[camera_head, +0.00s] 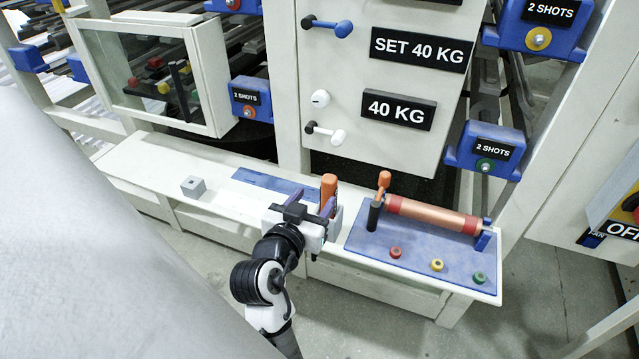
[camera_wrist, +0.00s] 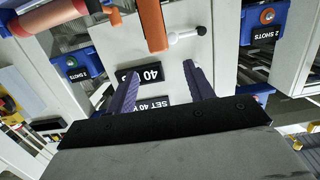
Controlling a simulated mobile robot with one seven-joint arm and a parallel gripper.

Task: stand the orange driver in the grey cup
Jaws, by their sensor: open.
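The orange driver (camera_head: 328,188) stands upright on the white bench, just behind my gripper's right finger in the head view. Its lower part is hidden there. In the wrist view the orange driver (camera_wrist: 152,25) shows at the top, just past the fingertips and roughly between their lines. My gripper (camera_head: 311,200) is open and empty, its purple fingers apart in the wrist view (camera_wrist: 160,75). A small grey block-shaped cup (camera_head: 193,187) stands on the bench to the left, well apart from my gripper.
The white bench (camera_head: 150,160) has a flat blue plate (camera_head: 265,181) behind my gripper. To the right, a blue panel (camera_head: 365,243) carries a copper-coloured roller (camera_head: 435,215) and several buttons. A white cabinet (camera_head: 350,80) with levers rises behind. The bench between cup and gripper is clear.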

